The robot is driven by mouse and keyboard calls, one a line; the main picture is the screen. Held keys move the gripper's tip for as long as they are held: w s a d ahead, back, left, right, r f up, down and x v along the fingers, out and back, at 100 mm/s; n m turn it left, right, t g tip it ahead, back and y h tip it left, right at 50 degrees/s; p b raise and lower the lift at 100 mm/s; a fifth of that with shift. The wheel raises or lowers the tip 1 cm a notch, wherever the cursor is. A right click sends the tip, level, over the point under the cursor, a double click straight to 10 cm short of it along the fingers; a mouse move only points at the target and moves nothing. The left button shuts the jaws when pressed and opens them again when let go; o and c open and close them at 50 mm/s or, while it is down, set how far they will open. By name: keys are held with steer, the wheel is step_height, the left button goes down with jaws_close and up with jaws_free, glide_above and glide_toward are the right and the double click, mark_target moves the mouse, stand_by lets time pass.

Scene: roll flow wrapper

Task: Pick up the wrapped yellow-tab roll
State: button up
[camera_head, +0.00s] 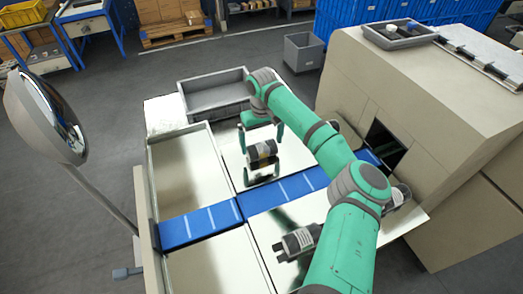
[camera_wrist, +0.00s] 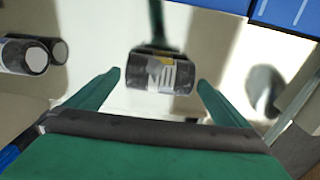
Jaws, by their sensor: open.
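The wrapped yellow-tab roll (camera_head: 262,154) is a dark cylinder with a white label and a yellow patch. It lies on its side on the shiny metal plate behind the blue belt. In the wrist view the roll (camera_wrist: 160,75) is centred ahead of my fingers, with its label facing the camera. My gripper (camera_head: 261,144) is open above the roll in the head view. In the wrist view my gripper (camera_wrist: 160,78) has one green finger on each side of the roll, with gaps between. I cannot tell how far the fingertips are above it.
Another dark roll (camera_head: 298,242) lies on the metal plate in front of the belt. The blue belt (camera_head: 200,222) runs into the beige machine (camera_head: 440,110) at right. A grey tray (camera_head: 215,93) stands behind the plate. A round mirror-like disc (camera_head: 45,115) is at left.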

mark_target(261, 145)
steer(key=shift+f, duration=1.8)
steer(key=c, duration=1.2)
steer(key=shift+w, duration=0.1)
steer(key=shift+a+r, duration=0.1)
steer(key=shift+r, duration=0.1)
